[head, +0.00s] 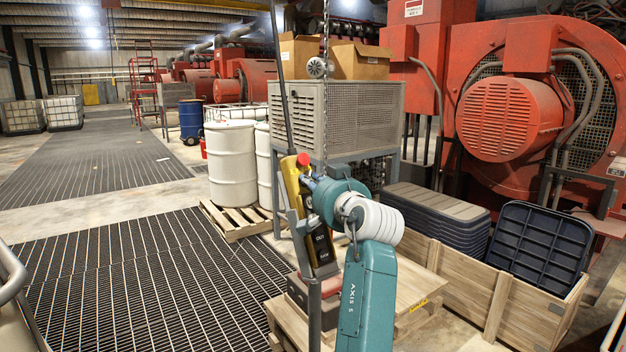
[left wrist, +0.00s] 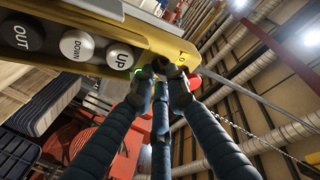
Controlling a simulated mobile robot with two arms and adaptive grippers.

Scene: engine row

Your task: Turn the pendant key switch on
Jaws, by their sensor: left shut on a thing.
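The yellow pendant (head: 292,180) hangs upright on a cable, with a red button (head: 304,160) near its top and dark buttons on its lower part. In the left wrist view the pendant (left wrist: 150,45) is seen close up, with OUT, DOWN and UP buttons and a small green light by the fingers. My left gripper (left wrist: 163,72) is shut on the key switch at the pendant's end past the UP button. Its fingertips hide the key, so I cannot tell its turn position. In the head view the left gripper (head: 312,188) touches the pendant's upper part, partly hidden by the wrist.
A grey slatted cabinet (head: 300,115) with cardboard boxes (head: 355,62) stands behind the pendant. White drums (head: 232,165) stand on a pallet to the left. A wooden crate (head: 480,290) with dark lids is at the right. Open floor grating (head: 130,275) lies at the left.

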